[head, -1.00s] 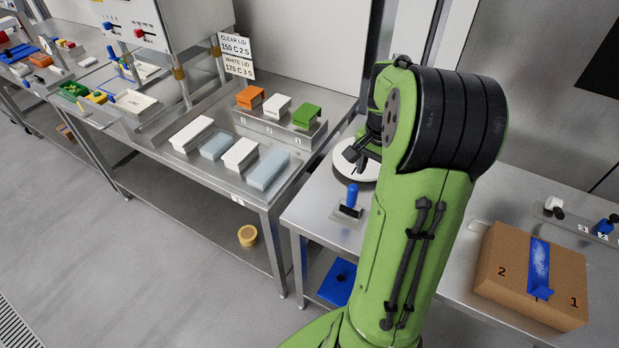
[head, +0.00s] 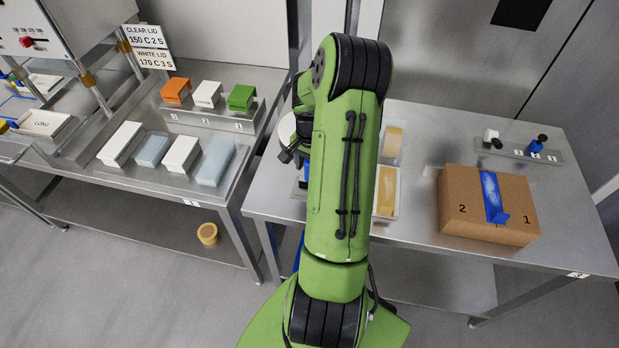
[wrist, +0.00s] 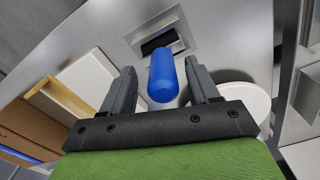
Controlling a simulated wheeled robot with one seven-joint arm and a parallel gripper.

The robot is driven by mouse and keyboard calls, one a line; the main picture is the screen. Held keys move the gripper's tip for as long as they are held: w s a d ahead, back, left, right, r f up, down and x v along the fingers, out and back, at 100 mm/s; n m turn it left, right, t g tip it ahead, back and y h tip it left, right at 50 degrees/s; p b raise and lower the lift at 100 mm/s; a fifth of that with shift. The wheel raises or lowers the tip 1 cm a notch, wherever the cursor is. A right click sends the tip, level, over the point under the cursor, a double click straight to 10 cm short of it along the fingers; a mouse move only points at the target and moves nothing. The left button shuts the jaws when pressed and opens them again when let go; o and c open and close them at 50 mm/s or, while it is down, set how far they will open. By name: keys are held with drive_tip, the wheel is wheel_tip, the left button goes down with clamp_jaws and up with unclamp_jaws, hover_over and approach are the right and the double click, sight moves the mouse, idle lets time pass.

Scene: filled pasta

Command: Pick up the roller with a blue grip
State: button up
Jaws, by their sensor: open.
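The roller's blue grip (wrist: 162,75) stands up toward the camera in the wrist view, over a dark roller head (wrist: 158,44) on a small grey plate (wrist: 185,32). My gripper (wrist: 160,72) is open, with one finger on each side of the grip. Gaps show between fingers and grip, so I see no hold. In the head view my gripper (head: 290,156) is partly visible at the left of my green arm. The arm hides most of the roller there; only a bit of blue shows beside it.
A white round dish (wrist: 240,102) lies right of the gripper in the wrist view. A cardboard box (head: 460,205) with blue tape and trays of yellowish sheets (head: 387,190) are right of my arm. The left table holds several lids and boxes (head: 182,155).

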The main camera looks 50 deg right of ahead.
drive_tip(key=f, duration=0.3)
drive_tip(key=shift+w+f, duration=0.2)
drive_tip(key=shift+f, duration=0.05)
drive_tip(key=shift+r, duration=0.15)
clamp_jaws()
